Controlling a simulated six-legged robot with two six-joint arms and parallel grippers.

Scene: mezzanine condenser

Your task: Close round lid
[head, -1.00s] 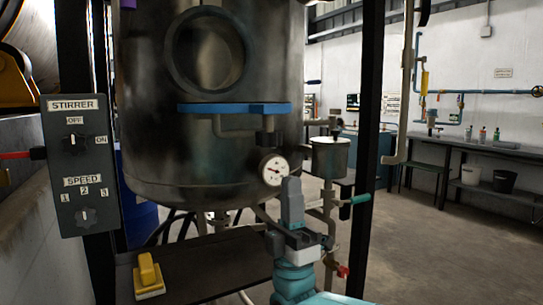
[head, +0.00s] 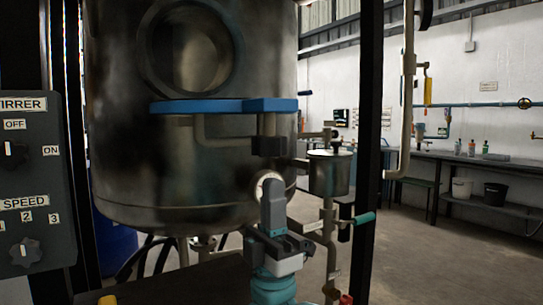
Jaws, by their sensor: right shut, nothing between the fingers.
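A large dark metal tank (head: 215,160) fills the left middle of the head view, with a round window-like port (head: 190,47) on its front. A smaller metal pot (head: 329,178) hangs to its right, with a flat round lid (head: 322,154) across its top. I cannot tell which round part the task names, or whether the pot's lid is fully seated. My right gripper (head: 272,195) points upward in front of the tank's lower right edge, left of and below the pot. It is shut and empty, and it partly covers a round dial gauge (head: 267,180). My left gripper is out of view.
A stirrer panel (head: 35,190) with two knobs stands at the left. A blue bar (head: 205,107) crosses the tank front. A black post (head: 369,150) rises right of the pot. Open floor lies at right.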

